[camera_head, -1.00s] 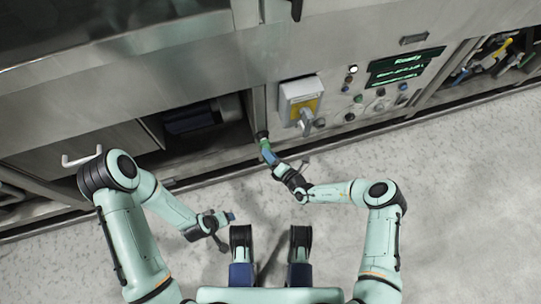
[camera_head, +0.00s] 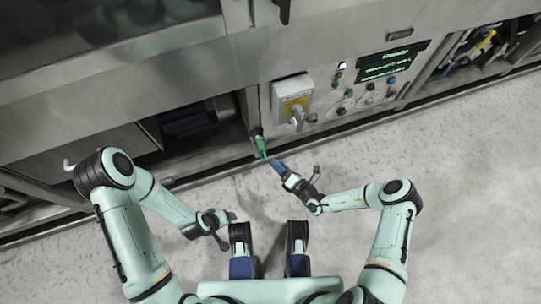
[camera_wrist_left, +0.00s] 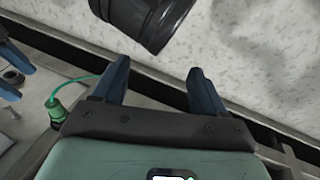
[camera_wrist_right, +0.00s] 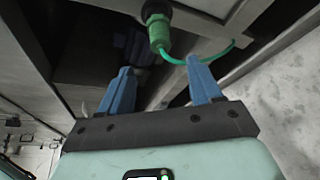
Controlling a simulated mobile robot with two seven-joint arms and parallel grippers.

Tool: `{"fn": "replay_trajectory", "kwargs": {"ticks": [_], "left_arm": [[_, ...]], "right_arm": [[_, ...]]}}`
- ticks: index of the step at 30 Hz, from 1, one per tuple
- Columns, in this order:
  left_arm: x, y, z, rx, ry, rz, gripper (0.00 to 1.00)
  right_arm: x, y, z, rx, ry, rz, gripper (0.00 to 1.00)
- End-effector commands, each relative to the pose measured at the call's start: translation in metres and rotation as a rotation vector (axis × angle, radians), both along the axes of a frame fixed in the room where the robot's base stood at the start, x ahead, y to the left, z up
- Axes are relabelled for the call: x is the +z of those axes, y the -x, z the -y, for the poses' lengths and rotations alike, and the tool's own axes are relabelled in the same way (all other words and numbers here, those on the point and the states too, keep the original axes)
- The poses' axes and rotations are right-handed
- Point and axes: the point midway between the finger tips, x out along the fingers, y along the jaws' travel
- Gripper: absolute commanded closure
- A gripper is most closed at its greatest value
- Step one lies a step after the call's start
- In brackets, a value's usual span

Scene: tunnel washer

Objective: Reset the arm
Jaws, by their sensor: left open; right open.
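My right gripper (camera_head: 276,164) has its blue fingers open and empty, just below and right of a green connector (camera_head: 260,144) on the machine front. In the right wrist view, the open fingers (camera_wrist_right: 162,78) point toward the green connector (camera_wrist_right: 159,34), which sits in a dark round socket with a thin green cable curving right. The fingers appear apart from the connector. My left gripper (camera_head: 232,216) is low in front of my body, and the left wrist view shows its blue fingers (camera_wrist_left: 157,80) open with nothing between them. The connector also shows there (camera_wrist_left: 56,110).
A switch box with a grey handle (camera_head: 292,98) and a control panel with a lit green display (camera_head: 388,63) are right of the connector. An open bay (camera_head: 190,122) lies to its left. Tools fill a bay (camera_head: 485,48) at the far right. The speckled floor (camera_head: 460,200) is clear.

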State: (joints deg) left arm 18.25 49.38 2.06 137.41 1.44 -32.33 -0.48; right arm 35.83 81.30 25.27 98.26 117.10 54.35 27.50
Motion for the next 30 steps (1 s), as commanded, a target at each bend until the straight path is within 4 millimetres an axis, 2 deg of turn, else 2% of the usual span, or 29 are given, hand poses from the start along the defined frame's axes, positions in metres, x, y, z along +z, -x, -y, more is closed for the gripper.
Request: {"fn": "replay_trajectory", "kwargs": {"ticks": [3,7,17,20,23,30], "left_arm": [[0.008,0.01,0.005,-0.011,0.013,-0.026,0.28],[0.011,0.015,0.008,-0.017,0.02,-0.041,0.28],[0.012,0.018,0.009,-0.02,0.023,-0.048,0.28],[0.017,0.02,0.01,-0.021,0.025,-0.051,0.28],[0.038,0.025,0.012,-0.027,0.031,-0.063,0.28],[0.119,0.047,0.023,-0.056,0.063,-0.134,0.28]], "right_arm": [[0.006,0.017,0.014,-0.002,0.0,-0.001,0.36],[0.008,0.028,0.023,-0.001,0.0,0.0,0.36],[0.008,0.034,0.026,0.001,0.0,0.001,0.36],[0.014,0.034,0.026,0.0,0.0,0.003,0.36],[0.038,0.032,0.026,0.0,0.0,0.011,0.36],[0.133,0.02,0.026,0.0,0.0,0.04,0.36]]}}
